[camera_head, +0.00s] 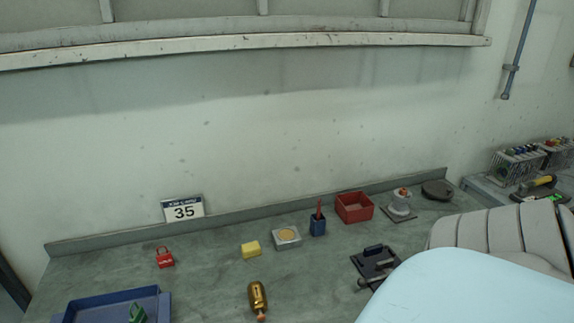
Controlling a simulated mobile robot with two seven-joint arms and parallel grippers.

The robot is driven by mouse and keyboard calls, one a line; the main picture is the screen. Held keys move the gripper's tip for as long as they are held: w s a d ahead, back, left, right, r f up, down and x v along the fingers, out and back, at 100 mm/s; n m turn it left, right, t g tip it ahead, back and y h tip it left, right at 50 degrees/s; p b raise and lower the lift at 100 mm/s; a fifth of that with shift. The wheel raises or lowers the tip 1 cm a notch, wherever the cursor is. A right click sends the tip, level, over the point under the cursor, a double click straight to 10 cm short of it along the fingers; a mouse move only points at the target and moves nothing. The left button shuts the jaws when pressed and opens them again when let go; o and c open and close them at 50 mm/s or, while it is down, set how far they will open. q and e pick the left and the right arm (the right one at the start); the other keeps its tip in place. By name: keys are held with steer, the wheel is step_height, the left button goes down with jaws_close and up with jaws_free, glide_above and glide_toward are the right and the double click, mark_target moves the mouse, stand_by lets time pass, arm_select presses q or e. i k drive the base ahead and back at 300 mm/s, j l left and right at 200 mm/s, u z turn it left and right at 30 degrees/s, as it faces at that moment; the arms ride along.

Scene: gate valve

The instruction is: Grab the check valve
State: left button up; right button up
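A brass-coloured, rounded cylindrical fitting (257,296) with an orange tip lies on the grey-green bench (215,285) near the bottom middle of the head view. It looks most like the check valve, though its details are too small to be sure. It is apart from the other objects. Neither of my grippers is in view.
A blue tray (70,310) with a green item is at lower left. A red padlock (165,257), yellow block (251,249), metal box (287,238), blue holder (318,226), red bin (354,207) and dark clamp-like device (374,263) surround the fitting. The lower right is blocked from view.

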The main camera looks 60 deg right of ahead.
mark_target(257, 300)
steer(key=z, duration=1.4)
